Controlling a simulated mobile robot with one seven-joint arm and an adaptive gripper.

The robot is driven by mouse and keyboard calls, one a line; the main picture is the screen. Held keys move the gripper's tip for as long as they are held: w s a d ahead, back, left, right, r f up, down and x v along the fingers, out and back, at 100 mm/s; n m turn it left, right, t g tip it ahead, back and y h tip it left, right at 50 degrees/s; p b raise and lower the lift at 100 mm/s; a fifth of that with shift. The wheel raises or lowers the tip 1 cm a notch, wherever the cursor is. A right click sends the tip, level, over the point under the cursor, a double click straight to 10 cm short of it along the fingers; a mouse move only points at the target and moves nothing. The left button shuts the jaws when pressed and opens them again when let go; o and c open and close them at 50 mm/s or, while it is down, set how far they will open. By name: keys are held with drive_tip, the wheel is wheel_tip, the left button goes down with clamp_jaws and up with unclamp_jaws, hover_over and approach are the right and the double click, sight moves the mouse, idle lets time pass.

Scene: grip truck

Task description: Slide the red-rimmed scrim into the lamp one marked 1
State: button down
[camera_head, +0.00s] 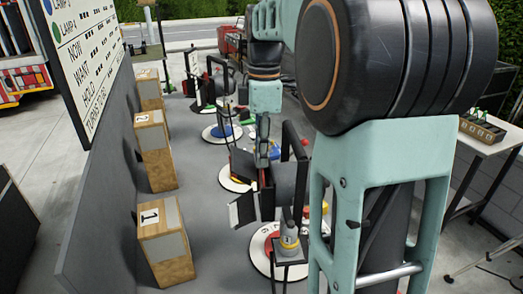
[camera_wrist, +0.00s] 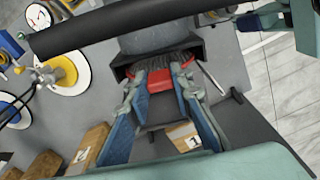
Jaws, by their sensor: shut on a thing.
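My gripper (camera_wrist: 161,80) is shut on a red piece (camera_wrist: 163,84), which looks like part of the red-rimmed scrim, at the front of a lamp. This lamp (camera_wrist: 160,42) has a grey round body and a black square front frame. The red piece sits between my fingertips at that frame; whether it is inside the slot is unclear. In the head view the same lamp (camera_head: 284,184) stands under my gripper (camera_head: 263,160), with a pale flap (camera_head: 243,210) beside it. The scrim is mostly hidden there. I cannot read a number on this lamp.
Wooden boxes with number tags stand along a grey wall; the nearest box (camera_head: 166,245) is marked 1. More lamps on round bases (camera_head: 222,132) stand behind. A small grey lamp (camera_head: 289,240) is in front. A side table (camera_head: 485,138) with a tray is at right.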

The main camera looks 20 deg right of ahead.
drive_tip(key=shift+f+b, duration=0.45)
drive_tip(key=shift+f, duration=0.35)
drive_tip(key=c, duration=1.3)
unclamp_jaws()
drive_tip(key=shift+r, duration=0.15)
drive_tip(key=shift+r+p, duration=2.85)
